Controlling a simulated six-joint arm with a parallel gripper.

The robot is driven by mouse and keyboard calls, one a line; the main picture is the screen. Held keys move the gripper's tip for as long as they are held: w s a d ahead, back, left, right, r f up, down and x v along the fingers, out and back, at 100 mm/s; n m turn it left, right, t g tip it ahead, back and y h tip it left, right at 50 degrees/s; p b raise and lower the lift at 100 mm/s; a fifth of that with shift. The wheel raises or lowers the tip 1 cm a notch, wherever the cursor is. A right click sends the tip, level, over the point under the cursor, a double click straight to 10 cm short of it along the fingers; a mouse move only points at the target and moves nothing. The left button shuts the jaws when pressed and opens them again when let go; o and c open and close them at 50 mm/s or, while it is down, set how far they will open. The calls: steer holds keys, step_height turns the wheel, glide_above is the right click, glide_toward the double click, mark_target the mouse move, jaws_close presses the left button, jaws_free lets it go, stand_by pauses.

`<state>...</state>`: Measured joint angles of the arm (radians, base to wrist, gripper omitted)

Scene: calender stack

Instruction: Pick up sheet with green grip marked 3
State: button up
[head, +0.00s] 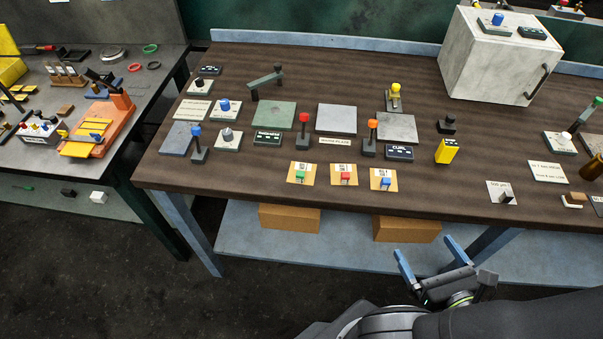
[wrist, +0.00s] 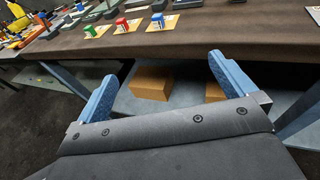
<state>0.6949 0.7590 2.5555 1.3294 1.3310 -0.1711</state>
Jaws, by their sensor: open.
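The sheet with the green grip (head: 300,176) is a small tan card lying flat near the front edge of the brown table, leftmost in a row. The dark print on it is too small to read. It also shows at the upper left of the wrist view (wrist: 90,31). The sheet with the red grip (head: 345,176) lies to its right, and the sheet with the blue grip (head: 386,183) lies beyond that. My gripper (head: 424,248) is open and empty, in front of the table edge, right of and apart from the green-grip sheet.
Behind the row stand an orange-topped lever (head: 372,125), a red-topped lever (head: 304,118) and flat plates (head: 336,119). A yellow block (head: 447,151) stands to the right. A white stand (head: 501,191) sits near the front edge. Cardboard boxes (head: 407,229) rest on the shelf below.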

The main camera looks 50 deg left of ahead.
steer(key=c, duration=1.2)
